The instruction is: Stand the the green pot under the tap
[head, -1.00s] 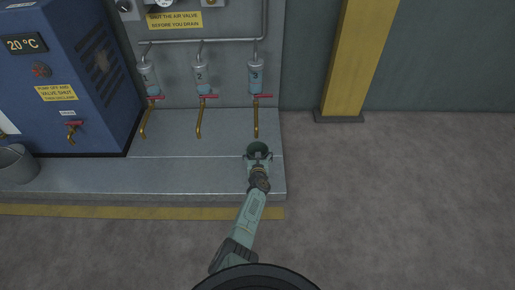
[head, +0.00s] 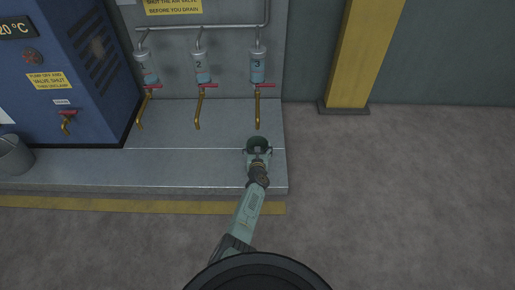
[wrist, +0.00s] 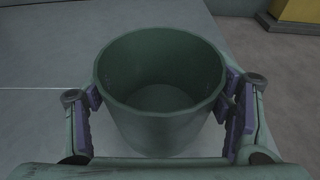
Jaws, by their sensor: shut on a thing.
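The green pot (wrist: 160,125) is upright and looks empty in the wrist view; it also shows in the head view (head: 258,142). My gripper (wrist: 162,98) is shut on the pot, with a purple-padded finger on each side of its wall. In the head view, my gripper (head: 258,152) holds it over the grey platform, just in front of tap 3 (head: 257,110). Tap 2 (head: 199,110) and tap 1 (head: 143,110) are to its left. I cannot tell whether the pot's base touches the platform.
A blue cabinet (head: 75,115) with its own red-handled tap (head: 67,120) stands at the left. A grey bucket (head: 14,155) is beside it. A yellow post (head: 362,50) stands at the right. The platform (head: 120,170) around the pot is clear.

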